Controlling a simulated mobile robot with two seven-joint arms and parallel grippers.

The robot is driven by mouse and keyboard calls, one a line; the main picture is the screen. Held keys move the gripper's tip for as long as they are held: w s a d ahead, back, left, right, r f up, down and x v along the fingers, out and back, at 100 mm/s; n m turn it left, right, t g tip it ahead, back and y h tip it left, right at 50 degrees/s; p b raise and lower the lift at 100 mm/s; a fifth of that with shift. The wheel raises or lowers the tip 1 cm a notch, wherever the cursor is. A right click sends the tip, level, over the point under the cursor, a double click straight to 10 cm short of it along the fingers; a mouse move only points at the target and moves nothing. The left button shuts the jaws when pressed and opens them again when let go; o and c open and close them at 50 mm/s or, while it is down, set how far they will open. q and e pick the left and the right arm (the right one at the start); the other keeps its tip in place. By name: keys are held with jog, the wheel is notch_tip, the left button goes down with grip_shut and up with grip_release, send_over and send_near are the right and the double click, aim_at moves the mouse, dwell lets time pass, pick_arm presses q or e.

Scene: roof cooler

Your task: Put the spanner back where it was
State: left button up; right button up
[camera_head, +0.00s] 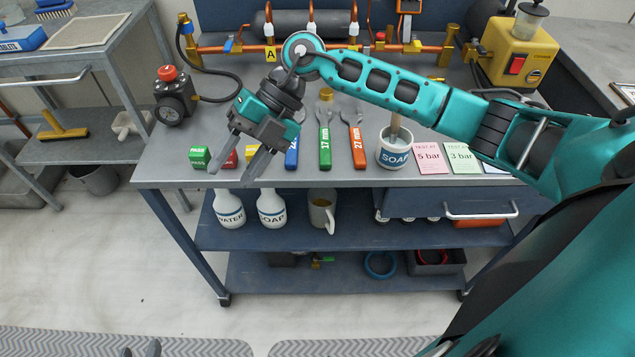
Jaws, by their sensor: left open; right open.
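Three spanners lie side by side on the bench top: a blue-handled one (291,152), partly hidden by my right gripper, a green one marked 17 mm (325,142) and an orange one marked 27 mm (358,142). All lie with their handles toward the front edge. My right gripper (232,172) reaches in from the right, open and empty, its fingers pointing down-left over the front of the bench, left of the spanners. Only the fingertips of my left gripper (140,349) show at the bottom edge, apart and well away from the bench.
The bench (170,165) also holds a green PASS block (198,157), a red block (230,160), a SOAP pot (395,155) and test cards (430,157). Copper pipes (340,47) run behind. Bottles (271,208) and a mug (321,210) stand on the shelf below.

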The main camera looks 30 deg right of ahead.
jog(key=s+a+r+m+t+y, duration=0.2)
jog(key=a+r+m+t+y, duration=0.25)
jog(key=a+y, duration=0.4)
jog(key=s+d+f+m+t+h, duration=0.1)
jog(key=d+f+m+t+h, duration=1.2)
jog(key=m, duration=1)
jog(key=s+d+f+m+g+h, duration=0.2)
jog(key=s+f+g, duration=0.3)
jog(key=s+f, duration=0.4)
notch_tip(320, 180, down, 2)
jog(key=shift+s+d+m+h, duration=0.15)
jog(key=shift+d+m+h, duration=0.05)
jog(key=shift+m+h, duration=0.25)
